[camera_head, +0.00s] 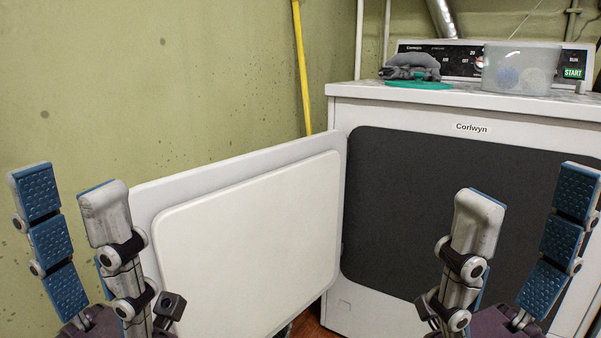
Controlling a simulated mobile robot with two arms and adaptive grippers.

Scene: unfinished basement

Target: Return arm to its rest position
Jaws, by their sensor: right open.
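My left gripper (66,190) is at the lower left, its fingers pointing up and spread apart, with nothing between them. Its inner finger overlaps the left edge of the open white door (250,235) in the picture. My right gripper (529,195) is at the lower right, also with fingers up, apart and empty. It shows in front of the white Corlwyn machine (400,108) and its dark grey front area (400,200). Neither gripper holds anything. The lower parts of both arms are cut off by the picture's bottom edge.
The door stands swung out to the left of the machine. On the machine's top are a grey cloth bundle (412,66), a green flat item (418,85) and a translucent tub (521,70). A yellow pole (302,65) stands by the green wall (170,90).

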